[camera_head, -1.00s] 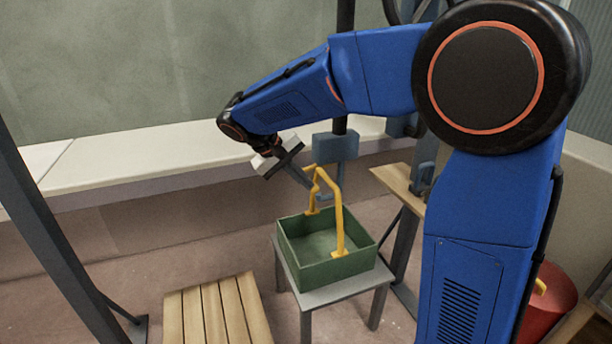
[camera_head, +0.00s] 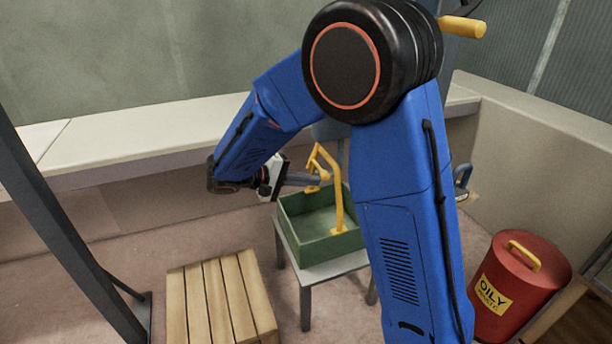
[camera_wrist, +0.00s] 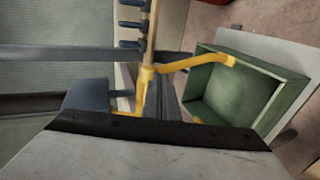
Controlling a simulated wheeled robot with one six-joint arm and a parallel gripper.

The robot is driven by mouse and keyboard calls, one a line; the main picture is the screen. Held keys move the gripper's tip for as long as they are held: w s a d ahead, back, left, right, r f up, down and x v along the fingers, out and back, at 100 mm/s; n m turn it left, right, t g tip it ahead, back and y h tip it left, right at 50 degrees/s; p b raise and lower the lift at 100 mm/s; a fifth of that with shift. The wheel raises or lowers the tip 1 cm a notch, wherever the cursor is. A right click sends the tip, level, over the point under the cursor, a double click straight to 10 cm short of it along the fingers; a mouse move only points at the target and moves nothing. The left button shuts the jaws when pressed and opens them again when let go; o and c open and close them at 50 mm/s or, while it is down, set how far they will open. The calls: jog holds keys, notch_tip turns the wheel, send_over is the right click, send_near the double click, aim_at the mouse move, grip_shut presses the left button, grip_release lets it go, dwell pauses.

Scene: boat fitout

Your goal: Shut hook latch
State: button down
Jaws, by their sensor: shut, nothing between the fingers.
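I cannot make out a hook latch for certain in either view. A small blue-grey hook-shaped fitting (camera_head: 463,178) shows just right of my arm in the head view. My gripper (camera_head: 312,180) is shut and empty, reaching right from my wrist above the green box's left rim. Its tips are close to the yellow handle (camera_head: 336,195); I cannot tell whether they touch. The yellow handle arches over the green box (camera_head: 315,248), and it also shows in the wrist view (camera_wrist: 205,63). My arm hides part of the area behind the box.
The green box stands on a small grey table (camera_head: 335,269). A slatted wooden crate (camera_head: 215,295) is at left of it. A red oily-waste bin (camera_head: 520,290) stands at right. A pale ledge (camera_head: 130,165) runs along the back. A dark post (camera_head: 65,230) slants at left.

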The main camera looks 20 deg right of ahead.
jog(key=shift+w+d+f, duration=0.15)
jog(key=shift+d+f, duration=1)
jog(key=shift+d, duration=0.3)
jog(key=shift+d, duration=0.1)
jog(key=shift+f, duration=0.1)
jog(key=s+a+f, duration=0.2)
jog(key=a+f, duration=0.3)
jog(key=a, duration=0.7)
jog(key=shift+a+f, duration=0.15)
jog(key=shift+a, duration=0.25)
